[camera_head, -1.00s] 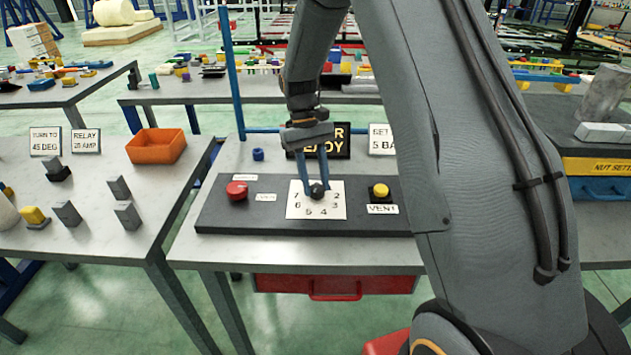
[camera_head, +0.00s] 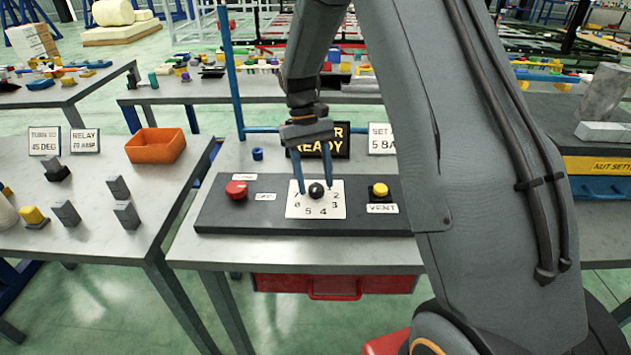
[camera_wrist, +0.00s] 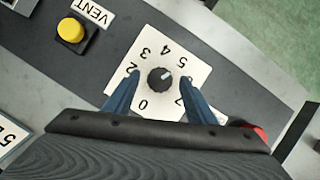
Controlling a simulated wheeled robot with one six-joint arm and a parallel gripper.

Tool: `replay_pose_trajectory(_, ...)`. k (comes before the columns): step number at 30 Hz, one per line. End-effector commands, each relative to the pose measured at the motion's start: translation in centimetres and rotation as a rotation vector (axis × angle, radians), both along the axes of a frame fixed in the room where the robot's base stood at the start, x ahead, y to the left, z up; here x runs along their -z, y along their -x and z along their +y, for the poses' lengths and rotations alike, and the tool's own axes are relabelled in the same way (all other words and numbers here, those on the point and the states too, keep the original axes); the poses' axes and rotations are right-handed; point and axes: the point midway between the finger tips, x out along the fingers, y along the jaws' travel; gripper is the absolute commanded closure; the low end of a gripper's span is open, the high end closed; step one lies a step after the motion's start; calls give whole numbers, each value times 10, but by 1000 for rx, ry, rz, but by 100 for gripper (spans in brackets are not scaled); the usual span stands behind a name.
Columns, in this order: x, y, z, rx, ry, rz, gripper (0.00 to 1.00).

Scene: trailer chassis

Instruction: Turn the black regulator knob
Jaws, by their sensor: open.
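The black regulator knob (camera_head: 317,190) sits at the middle of a white dial plate (camera_head: 296,211) on a dark panel. In the wrist view the knob (camera_wrist: 160,80) has a pale pointer mark directed to the upper right, close to the 5. My gripper (camera_head: 316,187) is open around the knob. Its two blue fingers stand on either side with a gap to it, as the wrist view of the gripper (camera_wrist: 160,83) shows. A sign (camera_head: 381,139) behind the panel reads "SET" and "5 BA", its right part hidden by my arm.
A red button (camera_head: 236,189) is left of the dial and a yellow button (camera_head: 380,190) with a VENT label (camera_head: 382,209) is right of it. A "READY" display (camera_head: 335,141) stands behind. An orange bin (camera_head: 155,147) is on the left table.

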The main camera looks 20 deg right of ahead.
Motion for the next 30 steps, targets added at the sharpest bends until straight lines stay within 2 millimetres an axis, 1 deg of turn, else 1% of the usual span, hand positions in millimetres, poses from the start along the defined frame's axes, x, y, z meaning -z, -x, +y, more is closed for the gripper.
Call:
replay_pose_trajectory(9, -44, -20, 2, 0, 0, -3, 49)
replay_pose_trajectory(15, -63, -26, 3, 0, 0, 0, 49)
replay_pose_trajectory(19, -66, -27, 3, 0, 0, 1, 49)
replay_pose_trajectory(26, -66, -26, 3, 0, 0, 1, 49)
replay_pose_trajectory(28, -67, -24, 3, 1, 0, -7, 49)
replay_pose_trajectory(30, -66, -17, 3, 5, -2, -27, 49)
